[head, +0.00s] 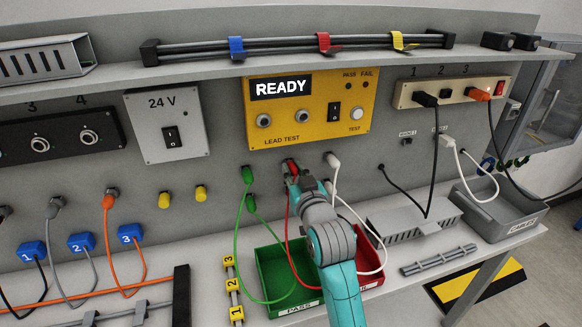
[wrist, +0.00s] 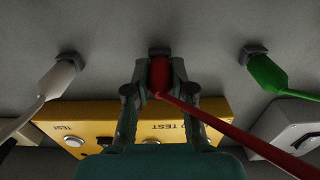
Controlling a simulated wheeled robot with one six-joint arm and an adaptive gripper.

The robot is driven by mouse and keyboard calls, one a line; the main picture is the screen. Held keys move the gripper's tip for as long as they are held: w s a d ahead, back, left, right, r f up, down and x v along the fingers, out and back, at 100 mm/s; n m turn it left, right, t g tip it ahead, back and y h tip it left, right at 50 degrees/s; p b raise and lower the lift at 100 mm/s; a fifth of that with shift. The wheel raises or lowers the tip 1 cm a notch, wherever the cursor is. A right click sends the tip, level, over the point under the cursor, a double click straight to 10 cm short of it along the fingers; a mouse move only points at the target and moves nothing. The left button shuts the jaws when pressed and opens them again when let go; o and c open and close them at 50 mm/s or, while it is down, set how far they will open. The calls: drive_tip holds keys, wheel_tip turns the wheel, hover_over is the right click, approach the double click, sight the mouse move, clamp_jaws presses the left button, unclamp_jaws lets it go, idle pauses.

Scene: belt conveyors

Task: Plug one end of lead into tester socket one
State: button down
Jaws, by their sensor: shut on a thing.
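The yellow tester (head: 312,108) on the back panel is lit READY. Its two round lead-test sockets, left (head: 263,121) and right (head: 306,118), look empty. My gripper (head: 291,172) is below the tester at the panel. In the wrist view my gripper (wrist: 160,78) is shut on the red plug (wrist: 160,76) of the red lead. The plug's tip is at a dark holder (wrist: 159,50) on the panel; I cannot tell how far in it sits. The red cable (head: 289,212) hangs down towards the bins. Its other end is hidden by my arm.
A green lead (head: 247,174) hangs to the left and a white lead (head: 333,161) to the right, both close to my gripper. A green bin (head: 268,270) and a red bin (head: 371,252) stand below. A shelf (head: 200,66) overhangs the tester.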

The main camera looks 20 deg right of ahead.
sight(296, 175)
drive_tip(key=shift+s, duration=0.1)
drive_tip(key=shift+s, duration=2.4)
